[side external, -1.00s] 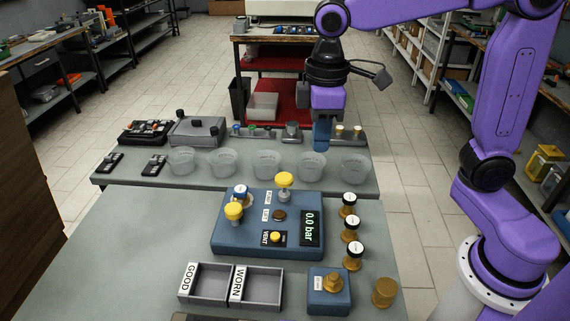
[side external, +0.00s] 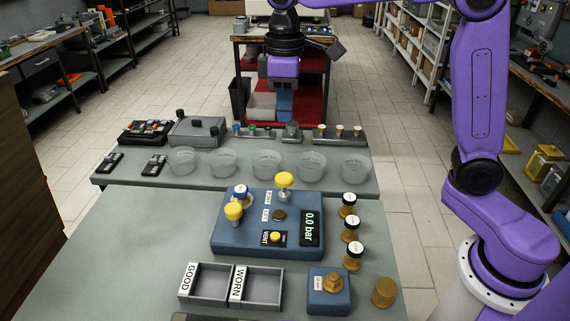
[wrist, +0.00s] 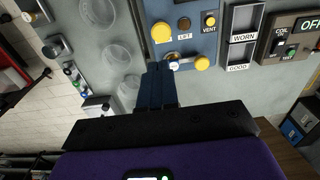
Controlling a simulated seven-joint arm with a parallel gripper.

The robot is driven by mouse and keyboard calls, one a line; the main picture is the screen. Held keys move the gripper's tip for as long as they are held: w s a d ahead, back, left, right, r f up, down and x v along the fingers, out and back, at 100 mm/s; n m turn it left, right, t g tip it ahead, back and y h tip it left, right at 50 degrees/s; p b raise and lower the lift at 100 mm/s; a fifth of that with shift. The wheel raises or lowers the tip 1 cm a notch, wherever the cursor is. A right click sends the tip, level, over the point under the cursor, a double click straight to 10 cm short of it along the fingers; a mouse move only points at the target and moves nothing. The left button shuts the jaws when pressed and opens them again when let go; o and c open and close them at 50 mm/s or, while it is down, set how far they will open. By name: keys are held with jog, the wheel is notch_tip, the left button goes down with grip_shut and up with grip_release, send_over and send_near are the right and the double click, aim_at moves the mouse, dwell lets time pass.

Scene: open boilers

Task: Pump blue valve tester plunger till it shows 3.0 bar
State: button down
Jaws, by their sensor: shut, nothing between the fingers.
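The blue valve tester (side external: 226,238) stands on the front table, and its display (side external: 310,228) reads 0.0 bar. A tall yellow knob (side external: 284,181) rises at its back, by a label too small to read surely; it also shows in the wrist view (wrist: 161,32). A second yellow knob (side external: 233,211) sits at the left, beside a blue-and-white capped part (side external: 241,192). My gripper (side external: 285,118) is shut and empty, raised beyond the tester and apart from it. In the wrist view my shut fingers (wrist: 159,68) overlap the tester's edge in the picture.
Several clear cups (side external: 267,165) line the back table. Brass parts with black-and-white tops (side external: 351,228) stand right of the tester. GOOD and WORN trays (side external: 208,288) and a small blue block (side external: 318,300) with a brass fitting lie in front. The air above the tester is clear.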

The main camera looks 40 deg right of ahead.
aim_at(286, 176)
notch_tip(286, 176, down, 14)
jog(key=shift+r, duration=0.1)
dwell(0.5)
jog(key=shift+f, duration=1.5)
jog(key=shift+s, duration=0.1)
notch_tip(286, 176, up, 14)
jog(key=shift+r, duration=0.25)
dwell(1.2)
jog(key=shift+a+r, duration=0.1)
jog(key=shift+r, duration=1.15)
